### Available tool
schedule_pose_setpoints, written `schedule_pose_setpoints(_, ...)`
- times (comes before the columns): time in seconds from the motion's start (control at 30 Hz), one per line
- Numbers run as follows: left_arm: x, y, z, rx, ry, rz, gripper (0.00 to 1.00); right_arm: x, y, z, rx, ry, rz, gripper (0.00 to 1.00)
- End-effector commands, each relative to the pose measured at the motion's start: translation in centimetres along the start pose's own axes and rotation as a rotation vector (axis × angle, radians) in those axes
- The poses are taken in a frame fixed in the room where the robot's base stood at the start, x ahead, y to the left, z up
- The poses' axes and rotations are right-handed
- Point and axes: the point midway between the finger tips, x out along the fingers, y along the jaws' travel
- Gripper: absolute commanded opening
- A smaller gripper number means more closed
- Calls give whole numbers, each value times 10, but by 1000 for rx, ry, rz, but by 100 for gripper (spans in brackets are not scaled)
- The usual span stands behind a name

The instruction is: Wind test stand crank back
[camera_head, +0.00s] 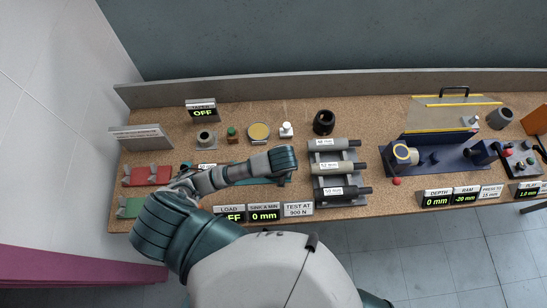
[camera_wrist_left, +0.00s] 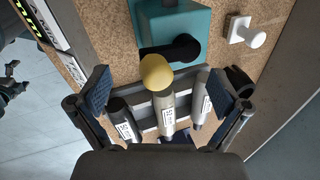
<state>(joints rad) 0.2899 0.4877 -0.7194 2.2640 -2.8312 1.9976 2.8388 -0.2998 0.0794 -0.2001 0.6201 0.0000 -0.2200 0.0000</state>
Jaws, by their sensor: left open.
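In the left wrist view the test stand is a teal block (camera_wrist_left: 178,28) at the top. A black crank arm (camera_wrist_left: 172,52) with a round yellow knob (camera_wrist_left: 156,72) sits at its near side. My left gripper (camera_wrist_left: 160,98) is open, its blue-padded fingers spread on either side below the knob, with nothing held. I cannot tell how far the knob is from the fingers. In the head view my left arm's end covers most of the teal stand (camera_head: 284,181) and hides the crank and fingers. My right gripper is not in view.
A rack of labelled cylinders (camera_head: 338,168) stands right of the stand, behind the knob in the wrist view. Load and sink displays (camera_head: 264,213) line the front edge; sink reads 0 mm. A white-knobbed piece (camera_head: 286,130) and a black ring (camera_head: 324,122) stand behind.

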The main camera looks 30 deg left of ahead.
Motion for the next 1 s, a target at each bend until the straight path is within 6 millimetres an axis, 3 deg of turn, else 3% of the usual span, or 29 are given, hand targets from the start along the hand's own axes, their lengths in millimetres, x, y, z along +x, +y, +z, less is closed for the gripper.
schedule_pose_setpoints(0.27, -3, 0, 0, 1, -1, 2, 100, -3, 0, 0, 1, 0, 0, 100)
schedule_pose_setpoints(1.0, -59, -18, 0, 2, -1, 3, 100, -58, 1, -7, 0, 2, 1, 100)
